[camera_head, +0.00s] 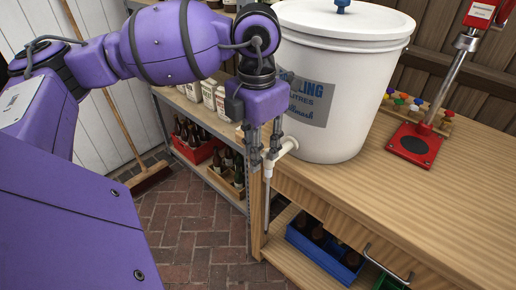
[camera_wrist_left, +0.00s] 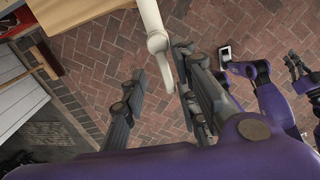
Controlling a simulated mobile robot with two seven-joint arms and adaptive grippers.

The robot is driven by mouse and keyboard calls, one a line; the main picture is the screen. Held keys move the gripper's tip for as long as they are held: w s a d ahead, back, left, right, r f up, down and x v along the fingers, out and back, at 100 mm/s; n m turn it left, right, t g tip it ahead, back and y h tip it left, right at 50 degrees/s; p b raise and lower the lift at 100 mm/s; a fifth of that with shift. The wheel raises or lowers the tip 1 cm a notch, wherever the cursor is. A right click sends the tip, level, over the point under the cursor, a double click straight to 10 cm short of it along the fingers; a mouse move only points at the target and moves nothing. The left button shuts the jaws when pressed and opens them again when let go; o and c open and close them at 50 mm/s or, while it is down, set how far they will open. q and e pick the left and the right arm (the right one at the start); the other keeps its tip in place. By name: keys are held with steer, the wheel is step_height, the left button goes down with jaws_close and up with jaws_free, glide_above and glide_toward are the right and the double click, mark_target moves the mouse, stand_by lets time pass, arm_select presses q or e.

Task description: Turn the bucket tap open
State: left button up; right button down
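The white bucket (camera_head: 335,95) stands on the wooden bench, with a printed grey label. Its white tap (camera_head: 284,149) sticks out low on the left side, past the bench edge, and a thin pale tube hangs below it. My left gripper (camera_head: 264,157) points down at the tap. In the left wrist view its fingers (camera_wrist_left: 160,65) are apart, with the white tap part (camera_wrist_left: 154,28) reaching between their tips. I cannot tell whether either finger touches it. In that view, dark fingers that look like my right gripper (camera_wrist_left: 294,65) show small at the right edge, away from the tap.
A red bottle capper (camera_head: 415,145) stands on the bench (camera_head: 420,200) right of the bucket. A blue crate (camera_head: 322,245) of bottles sits on the shelf below. Shelves with bottles and a broom (camera_head: 150,178) stand behind. The brick floor (camera_head: 190,225) left of the bench is clear.

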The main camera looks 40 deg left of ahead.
arm_select(q)
steer(key=shift+d, duration=0.15)
step_height(320, 180, up, 12)
stand_by(0.5)
stand_by(0.4)
